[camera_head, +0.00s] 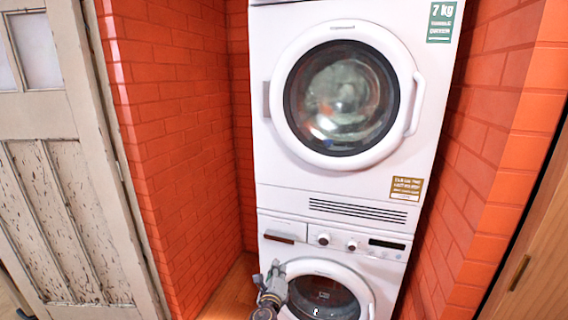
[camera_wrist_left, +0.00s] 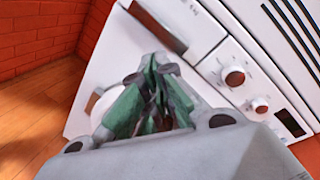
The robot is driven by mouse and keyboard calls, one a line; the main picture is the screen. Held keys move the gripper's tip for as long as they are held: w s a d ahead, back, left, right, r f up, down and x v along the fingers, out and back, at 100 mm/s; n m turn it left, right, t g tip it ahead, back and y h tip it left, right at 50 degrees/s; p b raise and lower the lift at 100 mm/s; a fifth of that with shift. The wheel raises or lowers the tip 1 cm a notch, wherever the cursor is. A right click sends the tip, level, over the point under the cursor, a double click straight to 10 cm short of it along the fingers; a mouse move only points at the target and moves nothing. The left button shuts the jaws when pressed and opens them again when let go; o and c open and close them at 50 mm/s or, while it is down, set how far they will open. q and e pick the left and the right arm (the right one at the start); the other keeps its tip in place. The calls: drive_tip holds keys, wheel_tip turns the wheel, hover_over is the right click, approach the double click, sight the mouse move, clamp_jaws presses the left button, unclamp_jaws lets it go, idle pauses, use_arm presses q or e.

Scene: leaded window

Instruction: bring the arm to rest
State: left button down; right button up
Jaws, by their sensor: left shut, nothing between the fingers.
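My left gripper (camera_head: 273,274) is low in the head view, in front of the left side of the lower white machine (camera_head: 288,230). In the left wrist view its fingers (camera_wrist_left: 158,75) are together with nothing between them. They point toward the machine's front, below the drawer panel (camera_wrist_left: 160,25). I cannot tell whether the fingertips touch the machine. The lower round door (camera_head: 322,298) is partly hidden behind the gripper. My right gripper is not in view.
An upper white machine (camera_head: 270,170) with a round glass door (camera_head: 341,98) stands on the lower one. Red brick walls (camera_head: 180,130) close in on both sides. A worn panelled door (camera_head: 65,200) stands at left, a wooden panel (camera_head: 530,250) at right. Wooden floor (camera_head: 225,290) shows at lower left.

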use_arm(q)
drive_tip(key=w+a+n+g+y, duration=0.1)
drive_tip(key=a+n+g+y, duration=0.35)
drive_tip(key=n, duration=0.75)
drive_tip(key=s+a+f+n+g+h, duration=0.2)
drive_tip(key=s+a+f+n+g, duration=0.1)
drive_tip(key=s+a+f+n, duration=0.4)
drive_tip(key=s+a+f+n+g, duration=0.2)
drive_tip(key=s+a+f, duration=0.1)
drive_tip(key=s+f, duration=0.6)
drive_tip(key=s+a+f+n+g, duration=0.2)
drive_tip(key=s+a+f+n, duration=0.1)
drive_tip(key=s+f, duration=0.55)
drive_tip(key=s+f+g, duration=0.1)
drive_tip(key=s+f, duration=0.4)
drive_tip(key=s, duration=0.3)
drive_tip(key=s+f+g+p, duration=0.1)
drive_tip(key=s+f, duration=0.3)
drive_tip(key=s, duration=0.5)
drive_tip(key=shift+s+a+f+g+h, duration=0.3)
drive_tip(key=shift+f+g+h, duration=0.1)
drive_tip(key=shift+g, duration=0.15)
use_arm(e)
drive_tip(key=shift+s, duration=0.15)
